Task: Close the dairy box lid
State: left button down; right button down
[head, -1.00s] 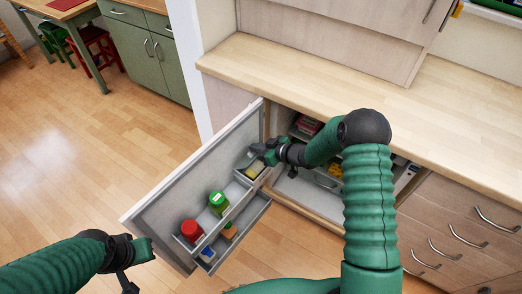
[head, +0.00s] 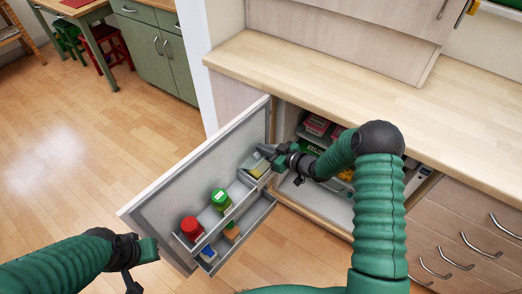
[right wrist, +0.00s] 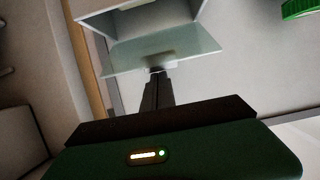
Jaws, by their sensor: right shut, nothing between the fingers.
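My right gripper (head: 268,152) is at the box's fridge-side end. Its shut, empty fingers (right wrist: 157,72) reach the pane's near edge; whether they touch it I cannot tell. My left gripper (head: 140,268) is at the lower left, away from the door, and its fingers are unclear.
The fridge door (head: 160,190) stands wide open. Its lower shelves hold a red-capped jar (head: 191,227), a green-capped jar (head: 221,199) and small packs. The fridge interior (head: 335,205) holds food packs behind my right arm. A wooden counter (head: 330,80) runs above; floor is free at left.

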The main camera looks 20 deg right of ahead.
aim_at(263, 156)
jog(key=s+f+t+y+b, duration=0.1)
jog(key=t+b, duration=0.1)
jog(key=b, duration=0.1)
jog(key=s+d+f+t+y+b, duration=0.1)
jog(key=f+b, duration=0.1)
jog(key=b, duration=0.2)
jog(key=s+d+f+t+y+b, duration=0.1)
jog(key=f+t+b, duration=0.1)
jog(key=b, duration=0.2)
jog(key=shift+s+t, duration=0.2)
jog(key=shift+t, duration=0.1)
jog(key=shift+s+f+b, duration=0.15)
jog(key=shift+f+b, duration=0.1)
jog(key=shift+b, duration=0.1)
jog(key=shift+s+f, duration=0.1)
jog(key=shift+f, duration=0.1)
